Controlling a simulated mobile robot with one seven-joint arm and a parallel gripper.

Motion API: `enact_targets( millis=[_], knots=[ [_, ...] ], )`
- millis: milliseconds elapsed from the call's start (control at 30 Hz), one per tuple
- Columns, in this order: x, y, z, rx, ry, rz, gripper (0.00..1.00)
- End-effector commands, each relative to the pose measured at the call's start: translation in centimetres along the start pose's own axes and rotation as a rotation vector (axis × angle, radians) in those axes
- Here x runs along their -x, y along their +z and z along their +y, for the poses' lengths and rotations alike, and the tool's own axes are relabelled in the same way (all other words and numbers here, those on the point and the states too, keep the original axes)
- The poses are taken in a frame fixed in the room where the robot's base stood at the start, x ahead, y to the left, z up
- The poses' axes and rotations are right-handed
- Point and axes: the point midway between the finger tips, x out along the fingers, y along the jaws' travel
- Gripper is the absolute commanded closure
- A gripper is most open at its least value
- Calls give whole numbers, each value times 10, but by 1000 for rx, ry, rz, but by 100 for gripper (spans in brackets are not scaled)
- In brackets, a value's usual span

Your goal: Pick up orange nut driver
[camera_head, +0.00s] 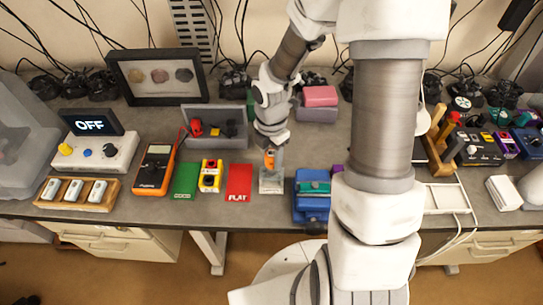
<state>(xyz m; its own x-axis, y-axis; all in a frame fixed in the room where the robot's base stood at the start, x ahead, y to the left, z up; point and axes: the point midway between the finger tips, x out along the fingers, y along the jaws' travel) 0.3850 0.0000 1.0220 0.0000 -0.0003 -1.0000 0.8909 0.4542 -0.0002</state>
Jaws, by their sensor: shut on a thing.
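The orange nut driver (269,160) shows as a small orange piece at the end of my arm, low over the front middle of the bench. My gripper (270,152) points down and is shut on it. A small light grey block or holder (271,182) stands directly below. I cannot tell whether the driver's lower part is still inside or touching that holder. The jaws are small in this view and partly hide the driver.
A red card (239,182), a yellow-and-black device (210,176) and a green card (185,180) lie to the left. A blue box (312,205) is close on the right. A grey open bin (232,140) and pink and mauve blocks (320,97) stand behind.

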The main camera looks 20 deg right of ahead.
Motion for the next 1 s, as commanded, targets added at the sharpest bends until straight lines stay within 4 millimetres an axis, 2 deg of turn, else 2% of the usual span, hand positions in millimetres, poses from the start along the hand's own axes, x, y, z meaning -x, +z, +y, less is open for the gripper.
enact_targets(
  millis=[33,500,800,1000],
  knots=[
    [10,3,-3,-3,-1,0,100],
    [45,48,-42,-3,-1,1,100],
    [60,75,-64,-4,1,-1,100],
    [68,85,-73,-3,0,0,100]
  ],
)
